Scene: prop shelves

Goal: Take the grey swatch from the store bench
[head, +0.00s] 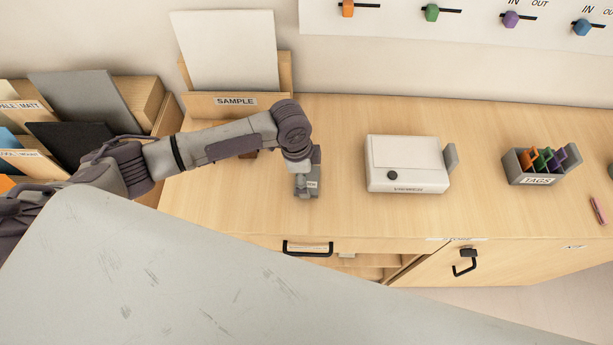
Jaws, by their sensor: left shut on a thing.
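A grey swatch (90,97) stands leaning in the wooden rack at the far left, behind a black swatch (72,142). My left arm passes to the right of the rack and reaches over the wooden bench top. My left gripper (307,186) points down at the middle of the bench, well to the right of the grey swatch. It is shut on a small grey labelled block (313,185), mostly hidden by the gripper; its label is too small to read. I cannot tell whether the block touches the bench top. My right gripper is not in view.
A SAMPLE holder (235,104) with a white sheet stands behind my left arm. A white box device (405,163) and a grey TAGS holder (531,177) stand to the right on the bench (480,215). A pink pen-like item (598,210) lies near the right edge.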

